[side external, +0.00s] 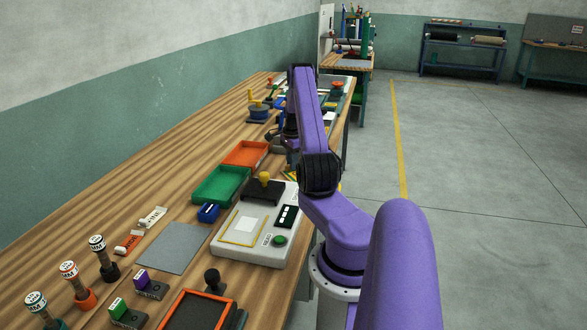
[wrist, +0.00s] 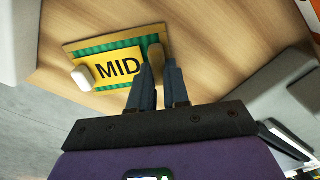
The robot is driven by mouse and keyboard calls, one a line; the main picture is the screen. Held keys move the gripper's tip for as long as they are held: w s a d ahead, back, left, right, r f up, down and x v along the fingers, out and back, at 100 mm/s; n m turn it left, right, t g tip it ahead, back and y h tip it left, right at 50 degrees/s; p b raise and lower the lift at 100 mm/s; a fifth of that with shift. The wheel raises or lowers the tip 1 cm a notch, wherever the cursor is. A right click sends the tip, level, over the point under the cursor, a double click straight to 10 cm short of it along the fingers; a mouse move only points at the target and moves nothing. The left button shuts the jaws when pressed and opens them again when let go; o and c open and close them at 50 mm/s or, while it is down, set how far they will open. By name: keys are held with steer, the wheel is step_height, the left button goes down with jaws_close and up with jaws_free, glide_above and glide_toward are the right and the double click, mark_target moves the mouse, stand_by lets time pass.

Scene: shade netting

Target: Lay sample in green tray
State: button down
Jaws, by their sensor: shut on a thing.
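My gripper (wrist: 158,68) shows in the wrist view with its two dark fingers close around a tan rounded tab. The tab sits at one end of the sample (wrist: 120,69), a flat green piece with a yellow label reading MID. A pale rounded tab is at its other end. The sample appears over the wooden bench; I cannot tell whether it touches it. In the side view the green tray (side external: 212,202) stands on the bench and looks empty. There my gripper and the sample are mostly hidden behind my arm, beyond the tray.
An orange tray (side external: 246,153) lies just beyond the green tray. A pale device (side external: 250,253) with a yellow knob, a blue object (side external: 208,213) and a grey mat (side external: 172,248) are nearer. Several stamps stand at the near left. Bare bench lies left of the trays.

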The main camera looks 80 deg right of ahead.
steer(key=shift+r, duration=0.45)
step_height(320, 180, up, 2)
steer(key=s+a+r, duration=0.3)
steer(key=a+r, duration=0.2)
steer(key=a, duration=0.1)
steer(key=s+a+r, duration=0.3)
steer(key=a+r, duration=0.2)
steer(key=a, duration=0.2)
steer(key=w+a+n, duration=1.5)
steer(key=a+n, duration=0.2)
steer(key=n, duration=0.9)
steer(key=shift+n, duration=0.5)
steer(key=w+d+f, duration=0.2)
steer(key=w, duration=0.1)
steer(key=w+d+f, duration=0.2)
steer(key=w+f, duration=0.1)
steer(key=w, duration=0.1)
steer(key=w+d+f, duration=0.2)
steer(key=w+f, duration=0.1)
steer(key=shift+w+d, duration=0.25)
steer(key=shift+w, duration=0.05)
steer(key=shift+w+d+f, duration=0.3)
steer(key=shift+w+f, duration=0.15)
steer(key=shift+f, duration=1.6)
